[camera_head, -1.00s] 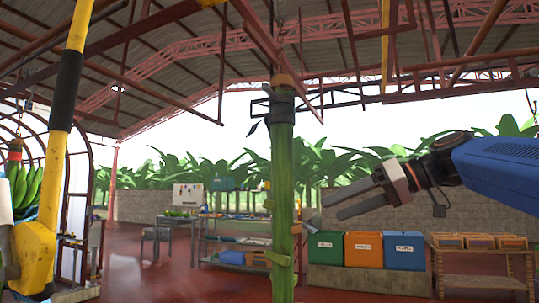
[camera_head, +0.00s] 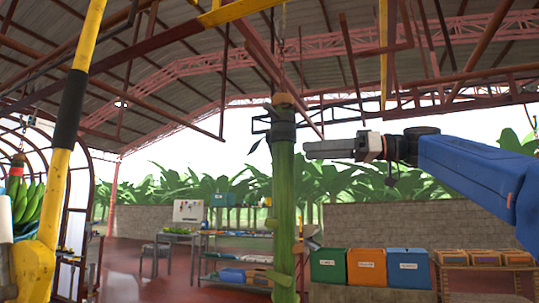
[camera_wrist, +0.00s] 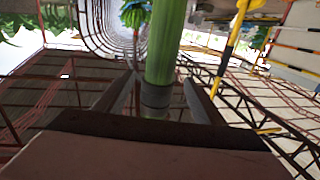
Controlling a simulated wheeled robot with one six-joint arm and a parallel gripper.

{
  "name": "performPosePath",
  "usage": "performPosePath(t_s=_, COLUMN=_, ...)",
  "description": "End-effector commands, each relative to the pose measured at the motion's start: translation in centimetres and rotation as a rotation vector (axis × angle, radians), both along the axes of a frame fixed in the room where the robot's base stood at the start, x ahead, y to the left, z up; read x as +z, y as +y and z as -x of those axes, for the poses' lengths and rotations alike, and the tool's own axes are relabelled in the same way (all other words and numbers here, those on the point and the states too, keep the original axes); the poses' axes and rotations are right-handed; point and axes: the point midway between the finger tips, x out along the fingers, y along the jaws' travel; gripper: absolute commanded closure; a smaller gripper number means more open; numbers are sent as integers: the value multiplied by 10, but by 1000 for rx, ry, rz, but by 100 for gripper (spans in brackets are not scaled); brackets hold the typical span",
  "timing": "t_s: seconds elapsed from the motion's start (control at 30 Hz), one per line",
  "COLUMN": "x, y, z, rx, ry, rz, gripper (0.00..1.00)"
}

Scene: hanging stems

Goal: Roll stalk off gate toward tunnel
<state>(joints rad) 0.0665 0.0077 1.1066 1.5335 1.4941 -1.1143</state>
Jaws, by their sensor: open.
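The thick green stalk (camera_head: 283,200) hangs upright near the middle of the head view, with a dark grey band (camera_head: 282,131) near its brown top. My gripper (camera_head: 308,150) is level, just right of the stalk below the band, its tips pointing left at it. In the wrist view the stalk (camera_wrist: 167,45) lines up between the two spread fingers (camera_wrist: 160,80); I see no contact. The gripper is open and empty. The arched tunnel (camera_head: 87,165) stands at the left and also shows in the wrist view (camera_wrist: 97,12). I cannot tell which overhead part is the gate.
A yellow post (camera_head: 64,130) stands at the near left. A green banana bunch (camera_head: 27,203) hangs by the tunnel. Overhead is a yellow rail (camera_head: 245,9). Green, orange and blue bins (camera_head: 367,266) and a wooden rack (camera_head: 487,274) stand behind at the right.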

Motion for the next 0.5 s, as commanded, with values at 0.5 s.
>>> performPosePath(t_s=0.5, x=-1, y=75, z=-11, rx=4, ry=2, rz=1, gripper=37)
